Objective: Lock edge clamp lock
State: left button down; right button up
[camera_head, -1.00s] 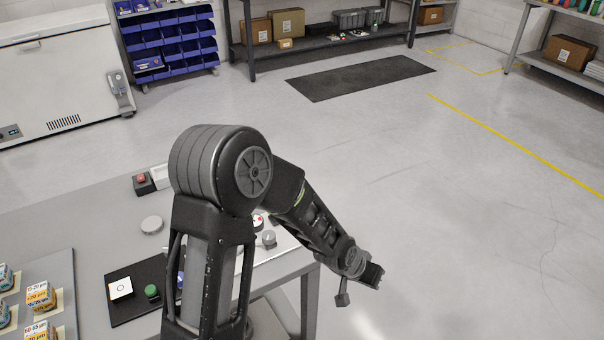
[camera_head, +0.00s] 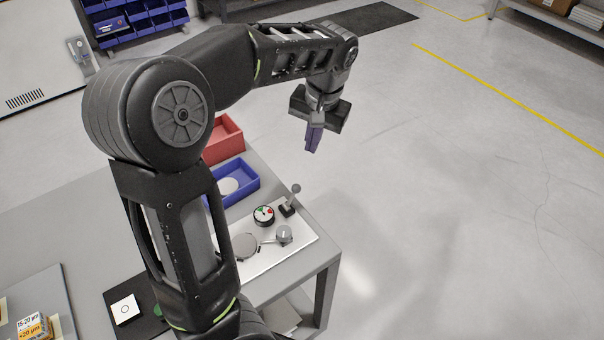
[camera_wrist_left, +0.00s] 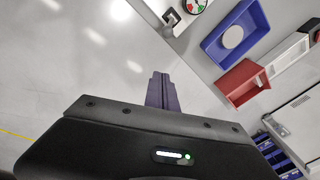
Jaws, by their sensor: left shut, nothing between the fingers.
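A white fixture plate (camera_head: 262,262) lies at the right end of the table. It carries a round grey disc (camera_head: 244,246), a grey knob-like part (camera_head: 284,234), a dial gauge (camera_head: 264,215) with green and red marks, and a small ball-topped lever (camera_head: 291,200). I cannot tell which part is the edge clamp lock. The gauge (camera_wrist_left: 195,5) and lever (camera_wrist_left: 172,17) show at the top of the left wrist view. My left gripper (camera_head: 313,141) is shut and empty, with purple fingers pointing down, raised beyond the table's far right edge, apart from the fixture. My right gripper is out of view.
A blue tray (camera_head: 250,193) holding a pale disc and a red bin (camera_head: 222,140) stand behind the fixture. A black mat (camera_head: 118,292) with a white square lies at the front. My left arm hides part of the table. The floor to the right is clear.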

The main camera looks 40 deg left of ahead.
aim_at(293, 196)
pick_arm(q)
jog(key=s+f+p, duration=0.1)
jog(key=s+f, duration=0.2)
jog(key=f, duration=0.6)
jog(key=shift+a+p, duration=0.25)
jog(key=shift+p, duration=0.1)
jog(key=shift+s, duration=0.15)
